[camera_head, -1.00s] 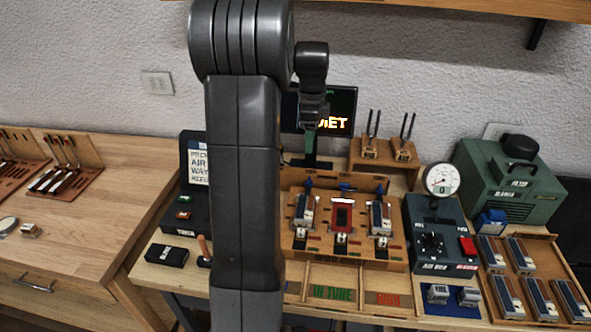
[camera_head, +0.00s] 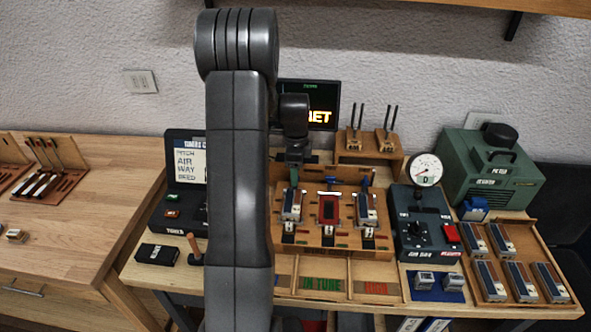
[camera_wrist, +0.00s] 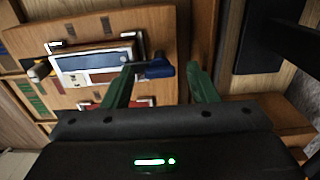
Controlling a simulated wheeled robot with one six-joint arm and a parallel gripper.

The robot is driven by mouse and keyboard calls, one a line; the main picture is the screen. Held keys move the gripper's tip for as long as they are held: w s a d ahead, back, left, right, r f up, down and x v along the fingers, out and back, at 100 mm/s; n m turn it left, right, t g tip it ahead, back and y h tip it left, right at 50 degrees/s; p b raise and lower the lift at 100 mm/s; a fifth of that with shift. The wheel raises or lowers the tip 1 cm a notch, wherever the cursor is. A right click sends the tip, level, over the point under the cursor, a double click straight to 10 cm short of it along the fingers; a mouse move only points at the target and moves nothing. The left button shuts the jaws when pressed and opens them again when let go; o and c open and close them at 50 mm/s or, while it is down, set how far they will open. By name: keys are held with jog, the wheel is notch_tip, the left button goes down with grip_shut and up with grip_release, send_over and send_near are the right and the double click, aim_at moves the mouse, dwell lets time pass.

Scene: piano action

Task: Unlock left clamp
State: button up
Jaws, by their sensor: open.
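The wooden fixture (camera_head: 318,245) in the head view holds three blocks side by side. The left block (camera_head: 291,206) has a blue clamp lever (camera_wrist: 158,68) behind it, seen in the wrist view between my green fingers, closer to the left finger. In the head view my gripper hides that lever. My gripper (camera_wrist: 168,80) is open, with its fingers pointing down just behind the left block; it also shows in the head view (camera_head: 294,172). I cannot tell whether a finger touches the lever. The right clamp's blue lever (camera_head: 366,181) stands behind the right block.
A red block (camera_head: 328,209) sits in the middle of the fixture. A display (camera_head: 318,92) and a wooden stand with two forks (camera_head: 369,145) are behind. A dark gauge box (camera_head: 425,235) stands right of the fixture. My arm covers the area left of it.

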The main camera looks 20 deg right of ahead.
jog(key=c, duration=1)
jog(key=shift+n, duration=0.4)
jog(key=n+b, duration=0.1)
jog(key=n, duration=0.3)
jog(key=n+b, duration=0.1)
jog(key=n, duration=0.8)
jog(key=shift+n+b, duration=0.4)
jog(key=shift+n, duration=1.6)
jog(key=shift+w+r, duration=0.1)
